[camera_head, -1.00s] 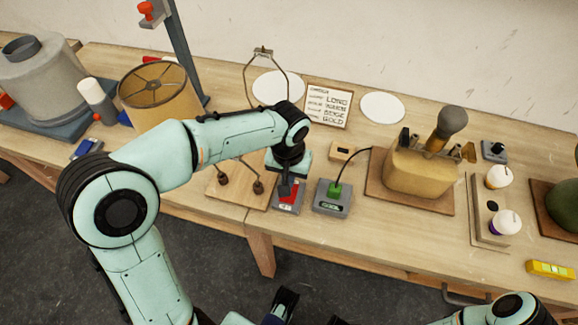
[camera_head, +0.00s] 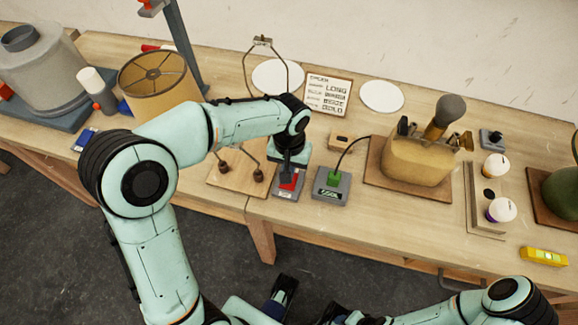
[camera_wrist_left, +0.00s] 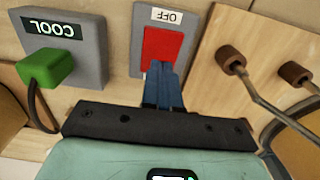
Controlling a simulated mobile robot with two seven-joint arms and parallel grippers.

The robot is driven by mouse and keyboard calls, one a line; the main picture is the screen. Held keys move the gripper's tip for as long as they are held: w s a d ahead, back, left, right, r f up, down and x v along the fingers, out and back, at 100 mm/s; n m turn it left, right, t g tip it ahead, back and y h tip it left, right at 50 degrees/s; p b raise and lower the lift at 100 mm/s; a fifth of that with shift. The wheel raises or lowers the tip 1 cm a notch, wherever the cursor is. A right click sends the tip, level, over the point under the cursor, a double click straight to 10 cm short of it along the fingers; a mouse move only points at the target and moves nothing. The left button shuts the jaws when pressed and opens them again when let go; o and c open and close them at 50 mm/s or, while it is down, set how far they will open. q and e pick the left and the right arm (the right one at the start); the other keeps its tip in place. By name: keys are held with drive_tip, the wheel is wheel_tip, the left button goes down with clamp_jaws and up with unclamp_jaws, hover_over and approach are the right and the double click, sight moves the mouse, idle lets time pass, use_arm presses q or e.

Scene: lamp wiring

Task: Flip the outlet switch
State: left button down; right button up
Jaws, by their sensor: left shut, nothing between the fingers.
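The outlet switch is a grey box with a red rocker (camera_wrist_left: 160,48) and a label reading OFF, upside down in the left wrist view. In the head view the grey outlet box (camera_head: 288,193) stands near the table's front edge, partly hidden by my left gripper (camera_head: 285,182). My left gripper (camera_wrist_left: 163,72) is shut and empty, its blue fingertips together over the near part of the red rocker. I cannot tell whether they touch it. My right gripper (camera_head: 285,288) is low at the bottom of the head view, away from the table; its jaws are unclear.
A grey box marked COOL (camera_wrist_left: 75,40) with a green plug (camera_wrist_left: 45,68) stands beside the switch. On the other side is a wooden lamp base (camera_head: 232,180) with bent rods. A lampshade (camera_head: 158,82) and a tan lamp body (camera_head: 415,160) stand farther off.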

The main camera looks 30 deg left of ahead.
use_arm(q)
drive_tip(key=shift+s+f, duration=0.15)
drive_tip(key=shift+s, duration=0.1)
drive_tip(key=shift+s+d+r, duration=0.2)
drive_tip(key=shift+s+r, duration=0.05)
drive_tip(key=shift+s, duration=0.4)
drive_tip(key=shift+w, duration=0.1)
drive_tip(key=shift+r+p, duration=0.55)
drive_tip(key=shift+r, duration=0.05)
wheel_tip(320, 180, up, 4)
drive_tip(key=p, duration=0.3)
drive_tip(key=shift+w+r, duration=0.1)
wheel_tip(320, 180, up, 9)
drive_tip(key=p, duration=0.1)
